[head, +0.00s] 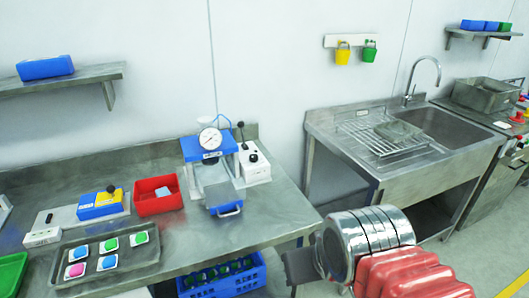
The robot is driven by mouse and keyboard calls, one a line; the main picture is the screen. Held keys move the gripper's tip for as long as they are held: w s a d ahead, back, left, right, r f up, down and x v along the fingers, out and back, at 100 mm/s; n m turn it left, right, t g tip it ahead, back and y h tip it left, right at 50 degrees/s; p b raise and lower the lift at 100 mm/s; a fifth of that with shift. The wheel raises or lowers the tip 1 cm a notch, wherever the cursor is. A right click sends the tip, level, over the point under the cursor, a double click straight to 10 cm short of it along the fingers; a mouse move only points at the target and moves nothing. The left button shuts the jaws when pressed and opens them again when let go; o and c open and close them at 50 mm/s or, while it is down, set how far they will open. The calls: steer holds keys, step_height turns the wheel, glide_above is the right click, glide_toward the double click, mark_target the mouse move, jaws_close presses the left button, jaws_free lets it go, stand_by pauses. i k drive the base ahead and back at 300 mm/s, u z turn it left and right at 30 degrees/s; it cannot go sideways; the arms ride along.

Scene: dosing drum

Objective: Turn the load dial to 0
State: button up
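A round white-faced gauge with a needle (209,138) stands on top of a blue press-like stand (210,157) on the steel bench. Its numbers are too small to read. A white control box (257,173) with a dark knob and a black-tipped lever stands just right of it. A blue and yellow unit with a dark knob (110,190) sits further left. I cannot tell which of these carries the load dial. My silver and red arm parts fill the lower right, apart from the bench devices. I cannot make out my gripper's fingers.
A red bin (158,195) and a tray (70,260) of several coloured pieces are on the bench (200,235). A blue crate (235,283) is below its front edge. A sink unit (445,130) stands right. Bench space right of the control box is clear.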

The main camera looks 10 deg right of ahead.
mark_target(253, 157)
steer(key=u, duration=0.05)
steer(key=i, duration=1)
steer(key=z, duration=0.05)
